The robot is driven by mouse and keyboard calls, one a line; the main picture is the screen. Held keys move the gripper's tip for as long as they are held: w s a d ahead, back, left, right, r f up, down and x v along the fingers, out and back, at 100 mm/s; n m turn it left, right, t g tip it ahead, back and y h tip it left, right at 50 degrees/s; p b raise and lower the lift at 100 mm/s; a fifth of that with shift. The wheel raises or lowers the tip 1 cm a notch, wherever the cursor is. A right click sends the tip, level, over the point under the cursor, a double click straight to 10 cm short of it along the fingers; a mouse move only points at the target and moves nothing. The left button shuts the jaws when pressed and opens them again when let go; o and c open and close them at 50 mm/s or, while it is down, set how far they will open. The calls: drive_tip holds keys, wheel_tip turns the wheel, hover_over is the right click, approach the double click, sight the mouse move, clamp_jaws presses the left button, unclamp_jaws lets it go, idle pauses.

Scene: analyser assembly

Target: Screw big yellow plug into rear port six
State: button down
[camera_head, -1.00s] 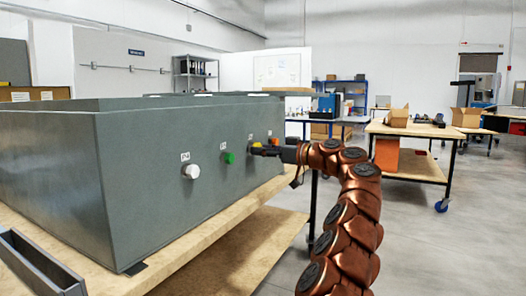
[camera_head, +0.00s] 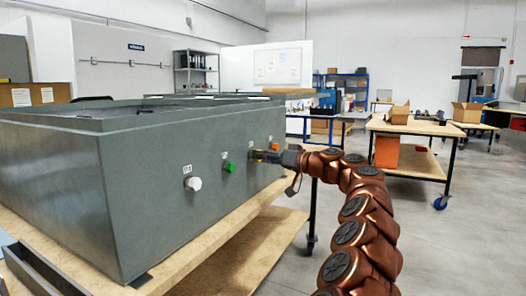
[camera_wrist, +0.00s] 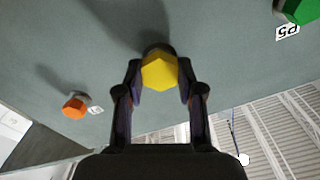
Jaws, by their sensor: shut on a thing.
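The big yellow plug (camera_wrist: 159,71) has a hexagonal head and sits between the two fingers of my gripper (camera_wrist: 159,80) in the wrist view. My gripper is shut on it, one finger on each side. A dark round part shows just behind the plug against the grey wall; I cannot tell how deep the plug sits in a port. In the head view my gripper (camera_head: 264,156) is at the side wall of the grey analyser housing (camera_head: 150,210), between the green and orange plugs. The port's own label is hidden.
A white plug (camera_head: 193,184), a green plug (camera_head: 229,167) and an orange plug (camera_head: 275,147) stick out from the same wall. The housing stands on a wooden workbench (camera_head: 215,235). The floor to the right is open, with another table (camera_head: 420,126) behind.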

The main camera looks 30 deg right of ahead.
drive_tip(key=m+p, duration=1.8)
drive_tip(key=p, duration=0.9)
drive_tip(key=shift+r+m, duration=0.15)
drive_tip(key=shift+m, duration=0.25)
idle(0.4)
drive_tip(key=c, duration=0.8)
unclamp_jaws()
drive_tip(key=shift+c, duration=0.2)
